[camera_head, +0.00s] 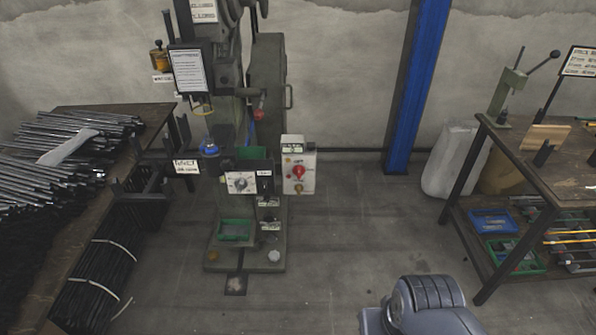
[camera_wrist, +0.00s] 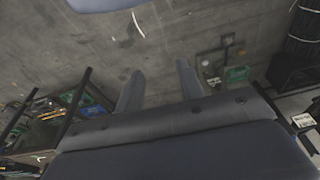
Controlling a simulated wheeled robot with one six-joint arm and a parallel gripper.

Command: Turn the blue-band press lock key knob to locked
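A dark green press (camera_head: 265,100) stands at centre left in the head view, with a blue ring-like part (camera_head: 210,147) on it. Its front carries a white plate with a round dial (camera_head: 240,183). Beside that is a pale control box (camera_head: 298,172) with a red knob (camera_head: 298,171) and a small brass-coloured knob (camera_head: 298,188) below. I cannot tell which one is the lock key knob, nor its setting. My gripper (camera_wrist: 160,69) shows in the wrist view with its two fingers apart and nothing between them, over floor. The fingers are not visible in the head view.
A bench (camera_head: 152,112) piled with metal rods stands close left of the press. A workbench (camera_head: 550,175) with bins below stands at right. A blue post (camera_head: 415,85) rises behind. The floor between press and workbench is clear. Part of my arm shows at lower right.

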